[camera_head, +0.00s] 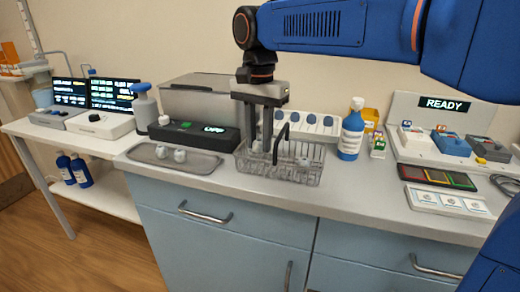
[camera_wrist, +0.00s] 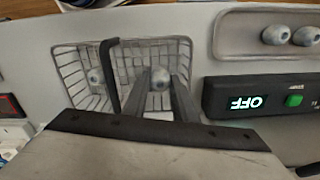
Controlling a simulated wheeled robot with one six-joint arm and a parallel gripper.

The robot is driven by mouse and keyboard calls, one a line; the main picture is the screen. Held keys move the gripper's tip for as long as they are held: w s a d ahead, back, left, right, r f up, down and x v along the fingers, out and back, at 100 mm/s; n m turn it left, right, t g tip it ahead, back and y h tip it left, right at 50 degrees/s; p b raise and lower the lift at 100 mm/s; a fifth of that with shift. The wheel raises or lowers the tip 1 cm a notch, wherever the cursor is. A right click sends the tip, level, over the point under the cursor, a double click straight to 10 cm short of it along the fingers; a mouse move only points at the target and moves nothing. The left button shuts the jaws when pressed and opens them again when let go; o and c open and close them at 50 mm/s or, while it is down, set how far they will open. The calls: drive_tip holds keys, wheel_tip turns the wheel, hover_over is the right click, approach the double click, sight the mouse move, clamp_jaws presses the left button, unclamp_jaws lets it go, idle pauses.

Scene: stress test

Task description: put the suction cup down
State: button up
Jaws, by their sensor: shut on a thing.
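My gripper (camera_head: 261,140) points down over the wire basket (camera_head: 290,174) on the counter. In the wrist view, its fingers (camera_wrist: 162,85) are shut on a pale grey, rounded suction cup (camera_wrist: 160,78). The held cup shows over one half of the basket (camera_wrist: 70,70); I cannot tell whether it touches the bottom. Another pale cup (camera_wrist: 95,77) lies in the other half, beyond the black handle (camera_wrist: 112,75). Two more suction cups (camera_head: 180,155) sit on the grey tray (camera_head: 202,166) to the left.
A black box reading OFF (camera_head: 205,132) with a green button stands behind the tray, close to the basket's left. A blue bottle (camera_head: 352,132) stands right of the basket. The counter's front edge is clear.

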sight(259, 140)
drive_tip(key=shift+f, duration=1.55)
drive_tip(key=shift+f, duration=0.15)
drive_tip(key=o, duration=1)
wheel_tip(259, 140, up, 12)
drive_tip(key=shift+r, duration=0.15)
